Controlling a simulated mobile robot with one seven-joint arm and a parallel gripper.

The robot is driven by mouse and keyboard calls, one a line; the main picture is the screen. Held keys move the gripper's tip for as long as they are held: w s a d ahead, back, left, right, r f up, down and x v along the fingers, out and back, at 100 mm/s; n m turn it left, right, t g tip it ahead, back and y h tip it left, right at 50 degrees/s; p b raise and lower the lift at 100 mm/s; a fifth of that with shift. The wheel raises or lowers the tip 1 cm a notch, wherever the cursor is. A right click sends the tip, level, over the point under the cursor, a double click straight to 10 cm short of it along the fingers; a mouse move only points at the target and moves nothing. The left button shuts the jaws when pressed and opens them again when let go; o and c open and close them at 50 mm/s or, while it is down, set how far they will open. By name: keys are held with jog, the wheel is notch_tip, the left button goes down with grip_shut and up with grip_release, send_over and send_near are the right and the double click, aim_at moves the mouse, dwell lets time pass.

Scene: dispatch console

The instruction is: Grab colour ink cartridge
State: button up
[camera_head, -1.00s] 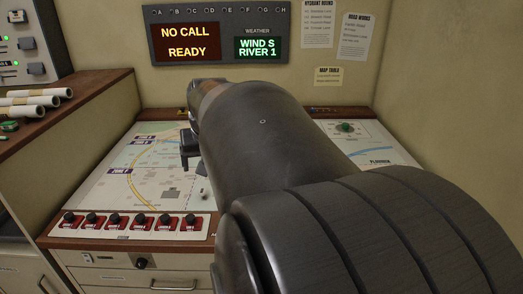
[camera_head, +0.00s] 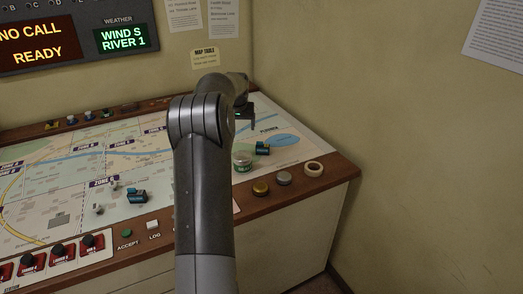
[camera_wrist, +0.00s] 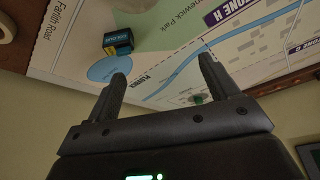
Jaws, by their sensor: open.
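A small dark cartridge with a blue label (camera_head: 263,148) lies on the map beside the blue pond, at the map's right end. It also shows in the wrist view (camera_wrist: 117,42), beyond the left fingertip and apart from it. A second small dark and blue item (camera_head: 137,196) lies on the map left of my arm. I cannot read either label to tell which is the colour one. My gripper (camera_head: 245,120) is over the map's right part, behind and slightly left of the pond cartridge. In the wrist view my gripper (camera_wrist: 163,68) is open and empty.
A green-topped jar (camera_head: 243,165) stands just in front of the pond cartridge. A brass disc (camera_head: 261,189), a silver disc (camera_head: 284,179) and a tape roll (camera_head: 314,169) line the wooden front edge. The wall rises close behind and right of the console.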

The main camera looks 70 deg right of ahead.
jog(key=m, duration=0.1)
send_near(263, 144)
jog(key=w, duration=0.2)
jog(key=shift+g, duration=0.3)
jog(key=x, duration=0.6)
jog(key=shift+s+d, duration=0.3)
jog(key=shift+s, duration=0.05)
jog(key=x, duration=0.5)
jog(key=shift+s+a+f, duration=0.2)
jog(key=shift+s+f, duration=0.05)
jog(key=shift+s, duration=0.05)
jog(key=c, duration=1.1)
